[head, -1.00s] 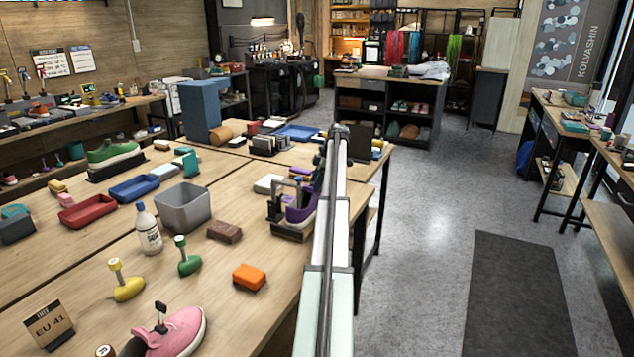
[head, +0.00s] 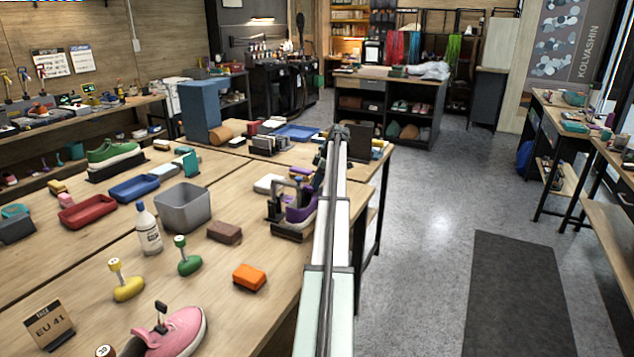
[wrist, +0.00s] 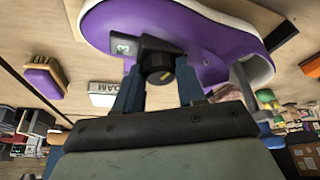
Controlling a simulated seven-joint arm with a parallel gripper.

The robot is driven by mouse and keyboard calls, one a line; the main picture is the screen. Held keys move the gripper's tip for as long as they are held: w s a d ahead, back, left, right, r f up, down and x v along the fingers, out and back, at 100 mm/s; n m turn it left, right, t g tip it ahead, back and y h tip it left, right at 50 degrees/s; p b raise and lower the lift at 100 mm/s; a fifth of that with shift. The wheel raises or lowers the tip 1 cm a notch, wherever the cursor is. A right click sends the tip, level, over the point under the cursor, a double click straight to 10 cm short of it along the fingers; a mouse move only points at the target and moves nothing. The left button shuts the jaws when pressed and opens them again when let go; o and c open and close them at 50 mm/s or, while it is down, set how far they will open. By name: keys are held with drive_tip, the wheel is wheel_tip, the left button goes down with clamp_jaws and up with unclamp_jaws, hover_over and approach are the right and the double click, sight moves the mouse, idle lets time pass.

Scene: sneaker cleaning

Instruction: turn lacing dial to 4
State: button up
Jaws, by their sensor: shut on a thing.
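The lacing dial (wrist: 160,66) is a black round knob with a yellow mark, on a dark mount beside a purple sneaker (wrist: 185,40). A green 3 shows on the mount's label (wrist: 122,46). My gripper (wrist: 158,82) has its two dark blue fingers on either side of the dial, shut on it. In the head view the purple sneaker (head: 302,210) stands in a dark holder (head: 288,230) at the table's right edge. My arm hides part of it there, and the dial cannot be made out.
An orange block (head: 249,277), a brown brush block (head: 225,232), a grey bin (head: 184,208) and a white bottle (head: 148,230) stand left of the holder. A pink sneaker (head: 172,335) is at the front.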

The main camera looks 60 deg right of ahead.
drive_tip(key=shift+a+m+h, duration=0.1)
drive_tip(key=shift+m+h, duration=0.2)
drive_tip(key=shift+m, duration=0.4)
drive_tip(key=o, duration=0.8)
drive_tip(key=v, duration=1.4)
drive_tip(key=shift+f, duration=0.1)
